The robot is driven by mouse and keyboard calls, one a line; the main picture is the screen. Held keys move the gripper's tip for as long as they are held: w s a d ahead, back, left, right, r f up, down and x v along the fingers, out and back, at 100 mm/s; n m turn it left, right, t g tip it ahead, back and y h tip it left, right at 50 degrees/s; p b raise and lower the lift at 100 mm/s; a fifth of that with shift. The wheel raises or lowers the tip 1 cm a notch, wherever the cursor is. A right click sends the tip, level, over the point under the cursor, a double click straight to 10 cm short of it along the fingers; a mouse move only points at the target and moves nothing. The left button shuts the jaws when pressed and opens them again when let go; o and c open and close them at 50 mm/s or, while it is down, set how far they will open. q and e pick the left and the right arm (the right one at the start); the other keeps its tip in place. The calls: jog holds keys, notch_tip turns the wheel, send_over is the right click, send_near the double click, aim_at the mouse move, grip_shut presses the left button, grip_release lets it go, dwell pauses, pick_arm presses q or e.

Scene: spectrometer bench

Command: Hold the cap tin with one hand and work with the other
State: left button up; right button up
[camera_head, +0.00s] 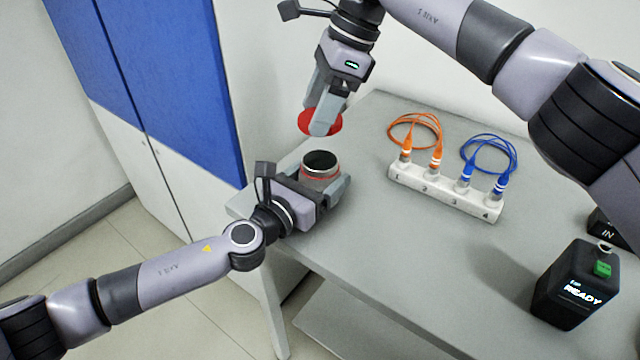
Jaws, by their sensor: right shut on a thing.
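The cap tin (320,166) stands upright near the table's left corner. It is round and metallic with a red band, and its top is open with a dark inside. My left gripper (318,186) has its fingers on either side of the tin and is shut on it low down. A red round lid (306,123) is above the tin, apart from it. My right gripper (322,126) is shut on the lid and points down. The fingers cover part of the lid. The bottom of the tin is hidden by my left gripper.
A black box reading READY (570,290) stands at the right. The table's middle front is clear. A blue and white cabinet (165,90) stands at the left.

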pick_arm(q)
jog(key=c, duration=0.9)
pick_arm(e)
jog(key=shift+f, duration=2.5)
jog(key=shift+f, duration=0.9)
jog(key=shift+f, duration=0.6)
